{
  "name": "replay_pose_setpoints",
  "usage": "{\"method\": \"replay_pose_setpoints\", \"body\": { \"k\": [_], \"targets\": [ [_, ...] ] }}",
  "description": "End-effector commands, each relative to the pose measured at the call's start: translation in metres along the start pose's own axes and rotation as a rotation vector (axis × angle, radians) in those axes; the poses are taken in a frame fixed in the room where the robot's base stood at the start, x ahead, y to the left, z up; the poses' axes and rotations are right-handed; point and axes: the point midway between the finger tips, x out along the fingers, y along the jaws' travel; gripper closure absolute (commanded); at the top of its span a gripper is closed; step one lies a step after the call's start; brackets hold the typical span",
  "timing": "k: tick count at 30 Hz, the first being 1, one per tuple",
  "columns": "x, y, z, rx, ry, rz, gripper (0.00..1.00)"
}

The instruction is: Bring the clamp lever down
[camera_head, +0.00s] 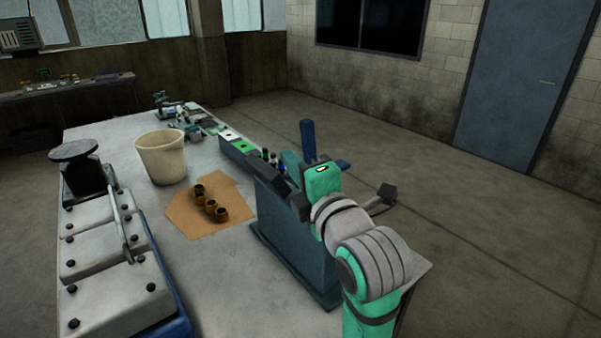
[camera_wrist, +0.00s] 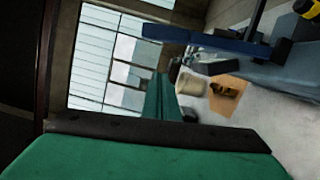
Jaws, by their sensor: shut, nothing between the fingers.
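The blue clamp lever (camera_head: 308,141) stands upright above the blue-grey fixture (camera_head: 290,245) at the near right of the bench. Blue bars of the clamp also show in the wrist view (camera_wrist: 215,41), lying across the upper right of that tilted picture. My gripper (camera_head: 291,160) is beside the lever, close to it in the head view; whether they touch is hard to tell. In the wrist view my gripper's teal fingers (camera_wrist: 163,88) are shut and empty, and the lever's bar passes apart from them. My arm hides part of the fixture.
A pale bucket (camera_head: 162,157) and a cardboard sheet (camera_head: 200,222) with several brass bushings (camera_head: 211,207) are on the bench left of the fixture. Metal engine covers (camera_head: 115,300) fill the near left. Small tools line the far end. Open floor lies to the right.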

Motion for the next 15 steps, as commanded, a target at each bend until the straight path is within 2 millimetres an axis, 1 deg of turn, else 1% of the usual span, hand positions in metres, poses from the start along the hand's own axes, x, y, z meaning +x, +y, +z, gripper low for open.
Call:
{"method": "replay_pose_setpoints", "body": {
  "k": [1,5,6,9,15],
  "targets": [
    [0.010,-0.001,-0.001,0.001,0.002,-0.003,1.00],
    [0.033,0.000,-0.001,0.000,0.001,-0.002,1.00],
    [0.034,0.000,0.008,0.002,-0.003,-0.002,1.00],
    [0.037,0.000,0.019,0.001,0.001,-0.001,1.00],
    [0.041,0.000,0.033,0.000,0.005,0.000,1.00]
  ]
}}
